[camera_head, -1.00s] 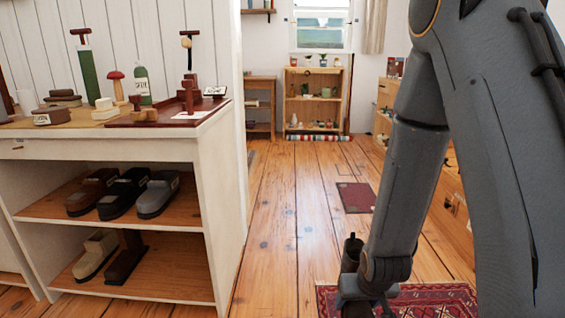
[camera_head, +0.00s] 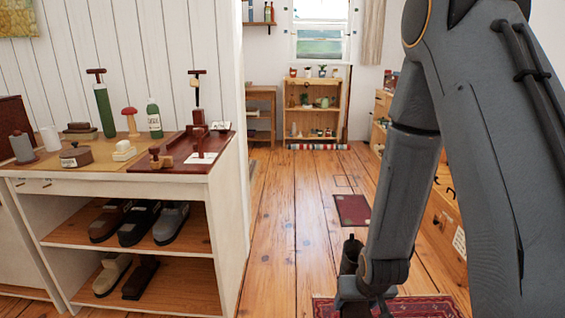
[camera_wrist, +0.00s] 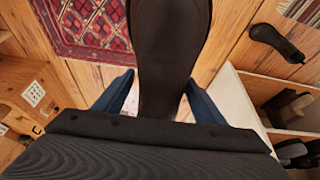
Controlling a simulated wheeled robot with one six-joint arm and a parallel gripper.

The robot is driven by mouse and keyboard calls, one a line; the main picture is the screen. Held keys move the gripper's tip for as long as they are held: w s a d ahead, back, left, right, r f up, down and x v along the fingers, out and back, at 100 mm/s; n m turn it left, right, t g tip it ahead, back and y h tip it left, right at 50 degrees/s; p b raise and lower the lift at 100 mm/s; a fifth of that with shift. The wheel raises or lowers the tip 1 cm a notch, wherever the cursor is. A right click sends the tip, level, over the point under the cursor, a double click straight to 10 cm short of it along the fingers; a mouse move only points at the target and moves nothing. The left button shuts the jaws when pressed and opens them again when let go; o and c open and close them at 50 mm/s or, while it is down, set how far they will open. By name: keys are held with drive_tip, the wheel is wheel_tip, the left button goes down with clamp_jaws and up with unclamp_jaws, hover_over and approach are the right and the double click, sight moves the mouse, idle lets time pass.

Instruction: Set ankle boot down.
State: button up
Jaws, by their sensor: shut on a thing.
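My gripper (camera_wrist: 158,92) shows in the wrist view, with a blue finger on each side of the dark brown ankle boot (camera_wrist: 172,45). It is shut on the boot, whose long, smooth, rounded part extends up out of the picture. The boot's near end is hidden behind my gripper's body. In the head view my wrist is low at the right of centre, in front of the patterned rug (camera_head: 425,307).
A white shelf unit (camera_head: 229,215) stands at left, with several shoes (camera_head: 140,222) on its shelves. Its top holds bottles (camera_head: 154,120), a red mushroom (camera_head: 130,120) and a dark red tray (camera_head: 185,163). Drawers (camera_head: 444,222) stand at right.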

sight(362, 307)
drive_tip(key=w+p+v, duration=0.1)
drive_tip(key=p+v, duration=1.4)
drive_tip(key=shift+r, duration=0.35)
drive_tip(key=shift+w, duration=0.1)
